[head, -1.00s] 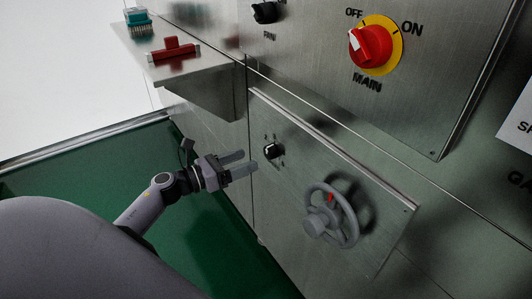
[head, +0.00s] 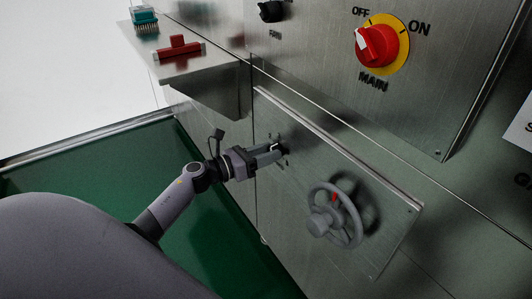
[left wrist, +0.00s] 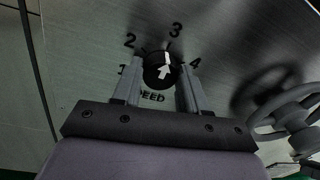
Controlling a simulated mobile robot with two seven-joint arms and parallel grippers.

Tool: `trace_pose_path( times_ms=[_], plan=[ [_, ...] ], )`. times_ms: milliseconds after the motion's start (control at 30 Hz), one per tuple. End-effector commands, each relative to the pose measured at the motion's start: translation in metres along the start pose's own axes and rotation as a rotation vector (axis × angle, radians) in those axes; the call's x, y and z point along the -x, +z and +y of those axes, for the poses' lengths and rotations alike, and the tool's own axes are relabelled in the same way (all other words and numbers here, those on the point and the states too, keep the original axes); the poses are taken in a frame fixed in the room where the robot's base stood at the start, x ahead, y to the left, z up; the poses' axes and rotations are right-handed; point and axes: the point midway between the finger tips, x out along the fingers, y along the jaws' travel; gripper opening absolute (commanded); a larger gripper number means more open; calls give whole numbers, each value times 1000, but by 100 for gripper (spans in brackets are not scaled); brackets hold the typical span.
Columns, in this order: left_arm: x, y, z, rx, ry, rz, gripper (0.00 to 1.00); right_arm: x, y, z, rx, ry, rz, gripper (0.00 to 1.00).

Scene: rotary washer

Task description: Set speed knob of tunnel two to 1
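The black speed knob (left wrist: 160,72) shows in the left wrist view, on a metal panel marked 1, 2, 3 and 4. Its white arrow points up, towards the 3. The word SPEED below it is partly covered. My left gripper (head: 280,150) is at the knob; in the left wrist view its fingers (left wrist: 161,75) stand on either side of the knob, open, with small gaps seeming to remain. In the head view the fingers mostly hide the knob. No tunnel number is readable. My right gripper is not in view.
A grey handwheel (head: 335,214) with a red mark sticks out to the right of the knob; it also shows in the left wrist view (left wrist: 290,118). Above are the red MAIN switch (head: 376,44) and FAN knob (head: 271,11). A metal shelf (head: 215,80) juts out at upper left.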

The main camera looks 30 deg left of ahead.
Motion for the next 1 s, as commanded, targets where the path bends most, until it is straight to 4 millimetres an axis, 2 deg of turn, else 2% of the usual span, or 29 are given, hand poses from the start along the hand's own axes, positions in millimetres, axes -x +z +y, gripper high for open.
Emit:
trace_pose_path(
  times_ms=[467,1000],
  plan=[
    [0,0,0,72,-2,-4,12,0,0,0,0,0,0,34],
    [1,-1,1,526,-8,-37,12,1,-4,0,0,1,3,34]
  ],
)
